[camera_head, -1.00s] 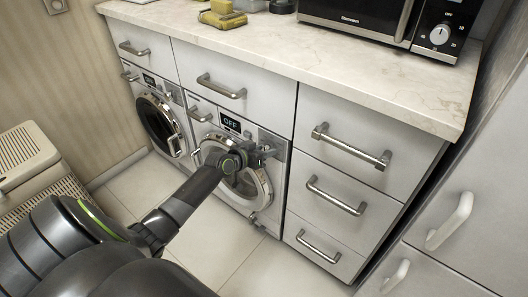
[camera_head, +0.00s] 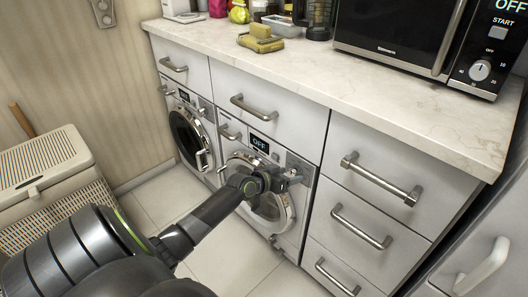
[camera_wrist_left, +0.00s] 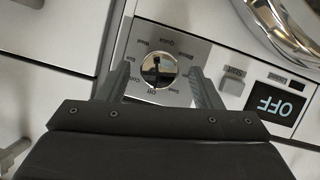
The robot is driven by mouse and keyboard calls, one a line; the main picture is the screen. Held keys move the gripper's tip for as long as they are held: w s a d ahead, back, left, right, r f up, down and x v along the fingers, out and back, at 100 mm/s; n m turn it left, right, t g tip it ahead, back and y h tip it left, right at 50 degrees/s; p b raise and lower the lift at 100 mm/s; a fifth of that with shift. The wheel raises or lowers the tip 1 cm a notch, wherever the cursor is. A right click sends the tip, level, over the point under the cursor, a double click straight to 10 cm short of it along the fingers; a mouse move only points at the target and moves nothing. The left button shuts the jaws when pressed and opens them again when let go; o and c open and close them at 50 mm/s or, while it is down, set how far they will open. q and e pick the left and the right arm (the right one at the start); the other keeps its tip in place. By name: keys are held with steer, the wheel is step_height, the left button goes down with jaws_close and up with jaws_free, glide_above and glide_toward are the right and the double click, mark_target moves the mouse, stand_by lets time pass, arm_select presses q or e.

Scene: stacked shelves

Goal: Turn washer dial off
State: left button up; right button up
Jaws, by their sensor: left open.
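The washer (camera_head: 262,190), with a round door, is under the counter, and its small display (camera_head: 259,143) reads OFF. In the left wrist view, its round silver dial (camera_wrist_left: 158,70) sits in a panel ringed with small labels. A dark mark runs roughly up and down on the dial. The same display (camera_wrist_left: 278,104) shows upside down and reads OFF. My left gripper (camera_wrist_left: 160,76) is open, with one finger on each side of the dial; I cannot tell whether they touch it. In the head view, my left gripper (camera_head: 288,179) is at the washer's front panel, hiding the dial. My right gripper is not in view.
A second front-loading machine (camera_head: 187,137) stands to the left. Drawers with protruding handles (camera_head: 362,226) are to the right. A microwave (camera_head: 400,38) and several small items stand on the marble counter (camera_head: 300,75). A hamper (camera_head: 45,160) stands at left. Some tiled floor is clear.

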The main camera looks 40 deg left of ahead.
arm_select(q)
steer(key=p+v, duration=0.3)
steer(key=v, duration=1.3)
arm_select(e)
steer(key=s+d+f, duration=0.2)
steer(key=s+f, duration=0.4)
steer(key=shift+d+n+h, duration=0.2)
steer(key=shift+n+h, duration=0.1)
